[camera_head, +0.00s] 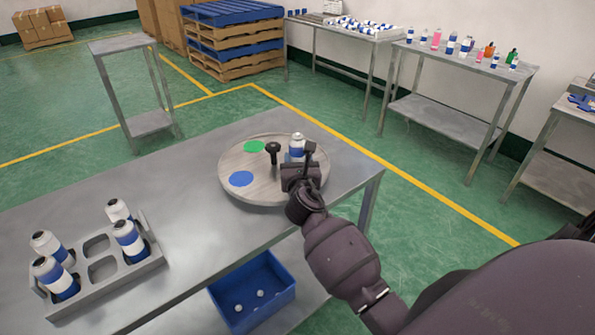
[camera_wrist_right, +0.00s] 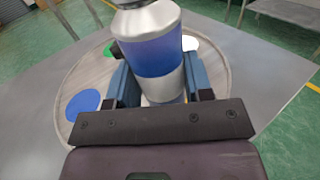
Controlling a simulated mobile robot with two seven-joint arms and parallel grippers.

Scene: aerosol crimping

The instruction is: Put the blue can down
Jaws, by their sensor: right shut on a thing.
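The blue can (camera_head: 297,146) is upright, with a silver top and blue and white bands. My right gripper (camera_head: 299,163) is shut on it over the right part of the round wooden board (camera_head: 226,168). In the right wrist view the can (camera_wrist_right: 155,50) stands between the two fingers of the gripper (camera_wrist_right: 158,90). The board (camera_wrist_right: 85,75) has a blue disc (camera_head: 241,179), a green disc (camera_head: 254,146) and a white patch (camera_wrist_right: 189,43) beside the can. The can's base is hidden, so I cannot tell whether it touches the board. My left gripper is not in view.
A black-knobbed post (camera_head: 272,150) stands near the board's middle. A grey rack (camera_head: 110,280) at the left of the table holds several blue-and-white cans, with empty slots. A blue bin (camera_head: 252,290) sits below the table. Bare table lies between rack and board.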

